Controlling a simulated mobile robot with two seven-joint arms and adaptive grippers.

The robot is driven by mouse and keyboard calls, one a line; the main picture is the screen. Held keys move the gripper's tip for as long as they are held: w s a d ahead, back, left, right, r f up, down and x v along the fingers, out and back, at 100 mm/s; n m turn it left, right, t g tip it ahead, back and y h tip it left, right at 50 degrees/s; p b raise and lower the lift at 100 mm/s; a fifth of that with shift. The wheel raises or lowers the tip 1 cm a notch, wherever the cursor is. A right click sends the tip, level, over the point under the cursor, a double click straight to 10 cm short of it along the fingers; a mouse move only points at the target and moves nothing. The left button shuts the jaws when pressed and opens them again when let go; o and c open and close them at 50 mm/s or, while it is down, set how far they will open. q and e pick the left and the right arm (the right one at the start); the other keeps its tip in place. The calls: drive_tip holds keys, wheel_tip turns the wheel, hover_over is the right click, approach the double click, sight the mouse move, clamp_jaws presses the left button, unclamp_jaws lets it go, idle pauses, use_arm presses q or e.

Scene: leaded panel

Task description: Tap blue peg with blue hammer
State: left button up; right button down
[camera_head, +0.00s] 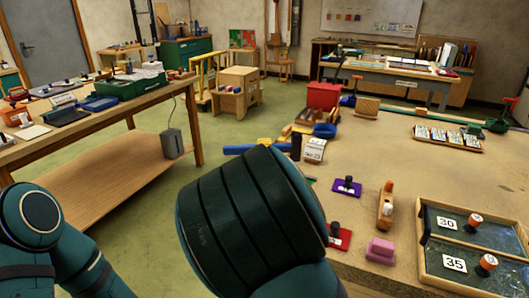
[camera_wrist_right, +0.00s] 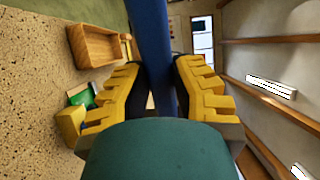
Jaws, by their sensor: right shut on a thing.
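My right gripper (camera_wrist_right: 152,88) is shut on a blue bar, the blue hammer's handle (camera_wrist_right: 150,35), which runs between its yellow fingers. In the head view the blue handle (camera_head: 236,150) and a bit of yellow finger (camera_head: 265,141) show behind my large dark green arm link, beside the table's left edge. The hammer's head cannot be made out. I cannot pick out a blue peg for certain; a small blue item (camera_head: 347,101) stands at the table's far side. My left arm shows at the lower left, but its gripper is out of view.
The table's middle is clear.

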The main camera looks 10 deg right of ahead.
drive_tip(key=shift+f, duration=2.9)
drive_tip(key=shift+r, duration=0.1)
wheel_tip(320, 180, up, 6)
drive_tip(key=p, duration=0.2)
